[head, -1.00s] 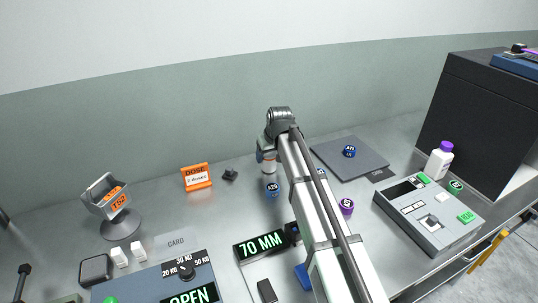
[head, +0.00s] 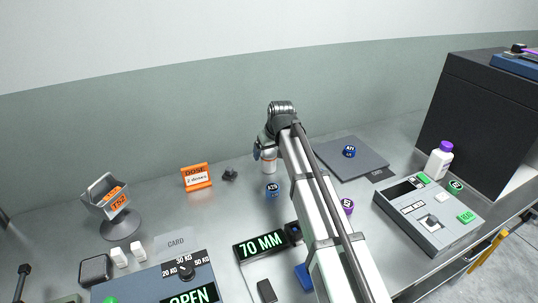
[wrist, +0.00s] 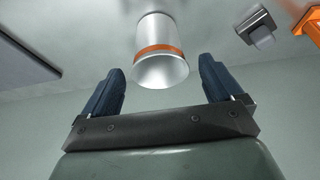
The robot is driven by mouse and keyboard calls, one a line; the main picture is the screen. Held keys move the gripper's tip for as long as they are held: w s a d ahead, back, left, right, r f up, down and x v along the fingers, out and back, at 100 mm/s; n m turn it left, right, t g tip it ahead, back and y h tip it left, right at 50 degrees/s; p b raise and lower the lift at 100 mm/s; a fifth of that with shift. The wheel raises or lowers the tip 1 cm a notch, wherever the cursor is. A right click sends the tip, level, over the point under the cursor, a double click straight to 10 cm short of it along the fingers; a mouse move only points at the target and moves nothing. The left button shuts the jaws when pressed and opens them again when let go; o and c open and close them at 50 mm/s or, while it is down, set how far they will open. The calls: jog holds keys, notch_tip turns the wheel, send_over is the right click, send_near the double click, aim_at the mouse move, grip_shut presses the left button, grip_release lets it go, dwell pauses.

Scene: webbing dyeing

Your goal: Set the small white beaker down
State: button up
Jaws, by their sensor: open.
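The small white beaker (head: 269,166), with an orange band, stands upright on the grey bench at the back middle. In the wrist view the beaker (wrist: 158,34) shows its wide rim towards me. My gripper (head: 264,153) is just above the beaker in the head view, partly hidden by my own arm. In the wrist view my gripper (wrist: 161,68) is open. Its two dark blue fingers are apart, with a gap on each side of the beaker's rim, and neither appears to touch it.
A blue A2S disc (head: 272,189) lies close in front of the beaker. A dark lump (head: 230,174) and an orange dose sign (head: 196,177) stand to the left. A dark grey pad (head: 341,171) with a blue disc lies to the right.

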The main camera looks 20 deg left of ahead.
jog(key=v, duration=0.9)
jog(key=shift+r, duration=0.3)
jog(key=shift+d, duration=0.15)
